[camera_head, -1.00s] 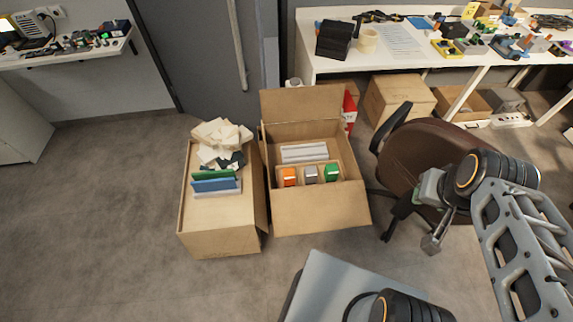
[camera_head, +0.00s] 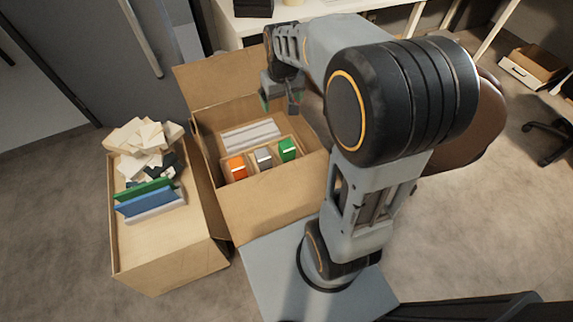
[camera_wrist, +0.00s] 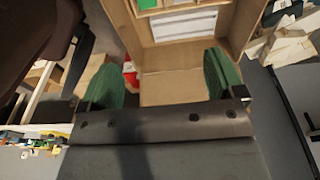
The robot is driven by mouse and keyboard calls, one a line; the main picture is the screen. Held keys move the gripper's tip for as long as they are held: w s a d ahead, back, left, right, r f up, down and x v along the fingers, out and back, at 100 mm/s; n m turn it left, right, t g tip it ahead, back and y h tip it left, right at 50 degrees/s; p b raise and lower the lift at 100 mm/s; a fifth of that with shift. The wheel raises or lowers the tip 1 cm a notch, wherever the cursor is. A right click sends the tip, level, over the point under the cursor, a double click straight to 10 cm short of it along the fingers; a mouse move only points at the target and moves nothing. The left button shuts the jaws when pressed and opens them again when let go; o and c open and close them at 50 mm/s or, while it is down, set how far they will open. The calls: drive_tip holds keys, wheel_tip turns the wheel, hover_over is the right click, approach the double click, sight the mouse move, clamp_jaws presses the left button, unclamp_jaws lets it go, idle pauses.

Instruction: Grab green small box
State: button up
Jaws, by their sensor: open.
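The green small box (camera_head: 287,150) stands inside the open carton (camera_head: 265,205), at the right end of a row with an orange box (camera_head: 237,168) and a grey box (camera_head: 264,157). A sliver of green, probably the same box (camera_wrist: 146,4), shows at the top edge of the wrist view. My gripper (camera_head: 280,106) is over the far part of the carton, behind and above the green box, apart from it. In the wrist view my gripper (camera_wrist: 162,80) has its green finger pads wide apart with nothing between them.
White flat boxes (camera_head: 250,135) lie in the carton behind the small boxes. The carton's raised back flap (camera_head: 215,82) is near my gripper.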

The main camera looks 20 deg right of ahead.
drive_tip(key=g+b, duration=0.2)
drive_tip(key=b, duration=0.9)
hover_over(287, 145)
wheel_tip(287, 145, down, 22)
wheel_tip(287, 145, down, 8)
drive_tip(key=b, duration=0.3)
drive_tip(key=shift+a+f, duration=0.1)
drive_tip(key=shift+f+b, duration=1.95)
drive_tip(key=shift+f, duration=1.35)
drive_tip(key=shift+r, duration=0.1)
drive_tip(key=c, duration=1.1)
